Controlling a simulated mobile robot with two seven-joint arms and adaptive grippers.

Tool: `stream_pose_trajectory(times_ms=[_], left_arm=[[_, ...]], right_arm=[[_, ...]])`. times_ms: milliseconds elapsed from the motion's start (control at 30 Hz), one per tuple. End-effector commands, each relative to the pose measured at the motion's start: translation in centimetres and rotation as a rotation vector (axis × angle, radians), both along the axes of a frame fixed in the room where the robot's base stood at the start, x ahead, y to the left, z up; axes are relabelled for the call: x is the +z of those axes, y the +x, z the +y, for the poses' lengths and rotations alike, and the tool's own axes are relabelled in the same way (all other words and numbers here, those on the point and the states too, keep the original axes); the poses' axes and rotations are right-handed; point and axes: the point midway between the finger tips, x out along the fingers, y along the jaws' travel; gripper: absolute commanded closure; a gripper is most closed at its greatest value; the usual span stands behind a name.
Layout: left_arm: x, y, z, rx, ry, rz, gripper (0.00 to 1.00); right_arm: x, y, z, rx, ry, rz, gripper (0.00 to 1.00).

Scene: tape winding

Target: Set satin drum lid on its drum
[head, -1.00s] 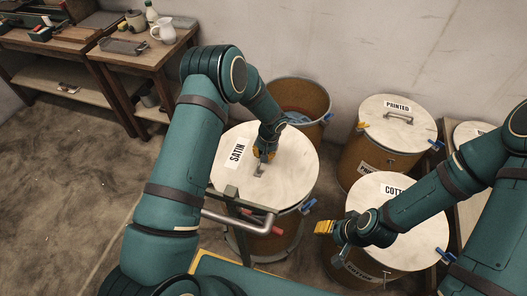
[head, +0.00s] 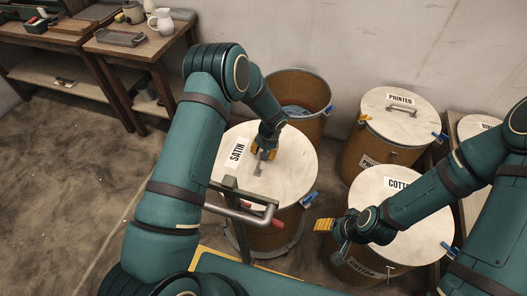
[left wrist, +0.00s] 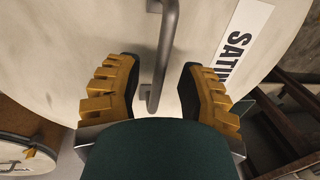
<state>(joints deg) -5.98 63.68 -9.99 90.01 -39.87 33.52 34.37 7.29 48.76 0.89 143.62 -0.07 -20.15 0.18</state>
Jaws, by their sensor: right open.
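The satin drum lid (head: 292,165) is a pale round lid with a SATIN label and a grey bar handle. It lies on top of a brown drum (head: 277,238) in the middle of the head view. My left gripper (head: 264,153) is over the lid at its handle. In the left wrist view the open yellow fingers of my left gripper (left wrist: 159,68) stand on either side of the handle (left wrist: 165,50), with gaps on both sides. My right gripper (head: 328,225) is open and empty, beside the cotton drum. My left arm hides part of the lid's left edge.
An open drum (head: 324,103) with bluish contents stands behind the satin lid. The printed drum (head: 368,158) and cotton drum (head: 352,250) stand lidded at the right. A grey rail with a red tip (head: 275,223) is in front of the satin drum. Wooden tables (head: 115,50) are at the back left.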

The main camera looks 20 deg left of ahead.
Motion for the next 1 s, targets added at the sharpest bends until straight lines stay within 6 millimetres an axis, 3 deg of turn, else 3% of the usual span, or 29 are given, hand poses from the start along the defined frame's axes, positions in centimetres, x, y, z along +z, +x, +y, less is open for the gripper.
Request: stream_pose_trajectory(times_ms=[267, 700, 1000], left_arm=[[0.5, -0.1, -0.1, -0.001, 0.000, 0.001, 0.61], [8.5, 0.0, -1.4, 0.000, -0.001, -0.003, 0.61], [11.6, -0.1, -2.0, 0.000, 0.000, 0.000, 0.61]], right_arm=[[0.0, 0.0, 0.0, 0.000, 0.000, 0.000, 0.48], [0.0, 0.0, 0.0, 0.000, 0.000, 0.000, 0.48], [0.0, 0.0, 0.0, 0.000, 0.000, 0.000, 0.48]])
